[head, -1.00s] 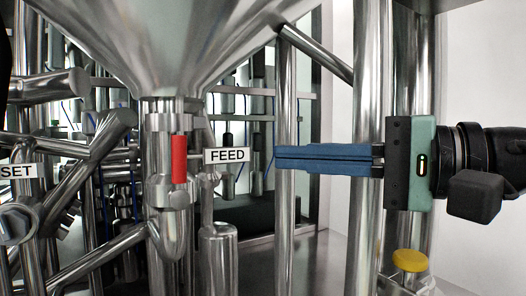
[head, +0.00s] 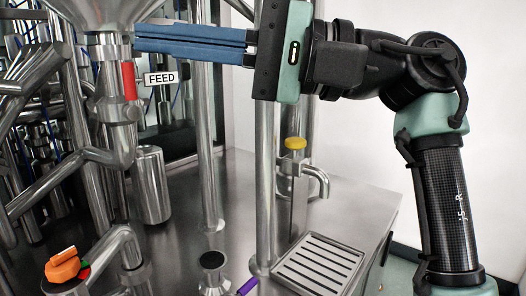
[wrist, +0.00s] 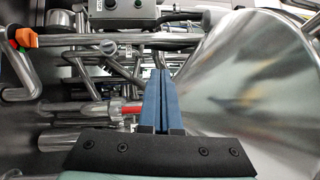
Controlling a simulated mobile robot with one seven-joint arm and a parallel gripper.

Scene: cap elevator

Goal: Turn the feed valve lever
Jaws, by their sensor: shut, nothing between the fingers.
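The feed valve lever (head: 129,80) is a red upright bar on the steel pipe below the hopper, beside a white FEED label (head: 161,78). I see no contact with the lever. The closed fingers also show in the wrist view (wrist: 160,75).
The steel hopper (wrist: 245,75) fills the right of the wrist view, close to my fingers. An orange-handled valve (head: 64,267) is at lower left. A yellow-capped tap (head: 295,144) stands behind a drip grate (head: 318,268). Vertical posts (head: 205,130) stand right of the lever.

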